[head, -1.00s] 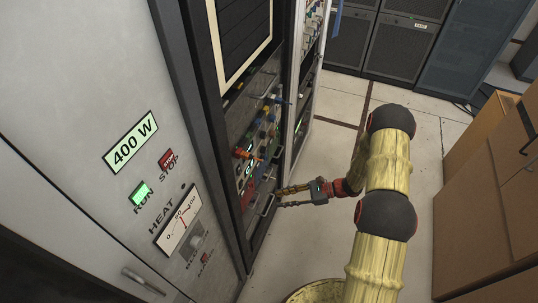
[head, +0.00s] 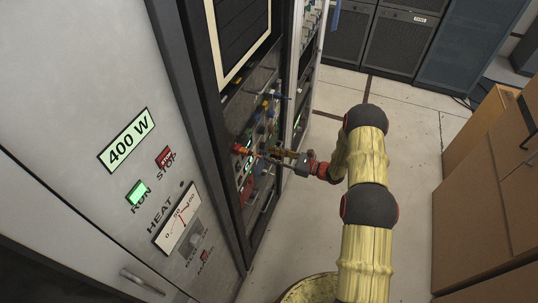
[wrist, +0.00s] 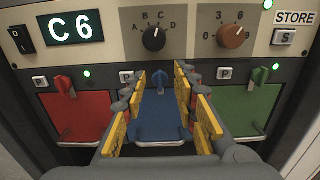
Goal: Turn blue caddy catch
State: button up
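The blue caddy (wrist: 160,122) sits in the middle bay of the panel in the wrist view. Its blue catch (wrist: 158,82) is at the caddy's top and looks roughly upright. My gripper (wrist: 160,84) is open, with its yellow-padded fingers on the left and right of the catch. Whether the pads touch the catch I cannot tell. In the head view my gripper (head: 270,156) is at the rack's lower panel, and the blue catch is too small to make out there.
A red caddy (wrist: 77,118) with a red catch (wrist: 63,84) is on the left, and a green caddy (wrist: 243,110) with a green catch (wrist: 260,76) on the right. Above are a black knob (wrist: 154,38), an orange knob (wrist: 232,36) and a C6 display (wrist: 76,27). Cardboard boxes (head: 490,190) stand at the right.

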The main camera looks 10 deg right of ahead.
jog(key=shift+x, duration=0.8)
jog(key=shift+c, duration=1.4)
jog(key=c, duration=0.4)
grip_shut()
